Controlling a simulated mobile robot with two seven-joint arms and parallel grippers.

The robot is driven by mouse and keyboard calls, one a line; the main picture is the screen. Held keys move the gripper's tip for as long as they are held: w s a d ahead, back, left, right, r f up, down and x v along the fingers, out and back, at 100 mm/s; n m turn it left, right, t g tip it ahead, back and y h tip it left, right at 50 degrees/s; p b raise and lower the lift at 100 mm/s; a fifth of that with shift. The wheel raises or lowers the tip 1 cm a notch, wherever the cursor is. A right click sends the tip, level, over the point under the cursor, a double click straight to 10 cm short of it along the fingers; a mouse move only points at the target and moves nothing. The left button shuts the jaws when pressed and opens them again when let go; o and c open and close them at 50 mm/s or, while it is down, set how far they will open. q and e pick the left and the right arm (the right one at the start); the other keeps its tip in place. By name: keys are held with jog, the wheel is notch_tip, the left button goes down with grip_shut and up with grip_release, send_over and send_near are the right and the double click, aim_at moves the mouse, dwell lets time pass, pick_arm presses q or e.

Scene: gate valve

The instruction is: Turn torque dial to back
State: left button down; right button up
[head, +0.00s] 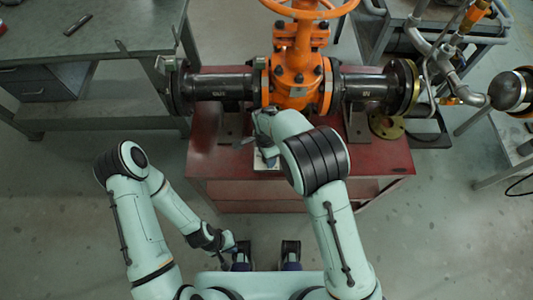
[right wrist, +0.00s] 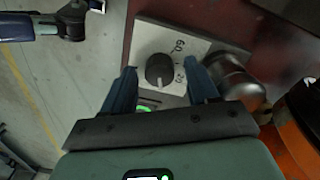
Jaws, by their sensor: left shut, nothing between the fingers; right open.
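The torque dial (right wrist: 159,70) is a dark round knob on a pale plate (right wrist: 181,42) with the numbers 60 and 20; a green glow shows at the plate's lower edge. My right gripper (right wrist: 160,67) is open, with one blue finger on each side of the dial; I cannot tell whether either touches it. In the head view my right gripper is mostly hidden by its own arm, over the pale plate (head: 262,163) at the red stand. My left gripper (head: 232,245) is shut and empty, low near my base, away from the dial.
The orange gate valve (head: 297,70) and its black flanged pipe (head: 220,85) lie across the red stand (head: 215,160). A grey workbench (head: 125,20) stands at the left. A metal cylinder (right wrist: 235,82) sits close to the right finger. Open floor surrounds the stand's front.

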pick_arm(q)
jog(key=shift+w+r+p, duration=0.25)
jog(key=shift+r+p, duration=0.35)
pick_arm(e)
notch_tip(320, 180, up, 13)
jog(key=shift+w, duration=0.15)
jog(key=shift+r, duration=0.1)
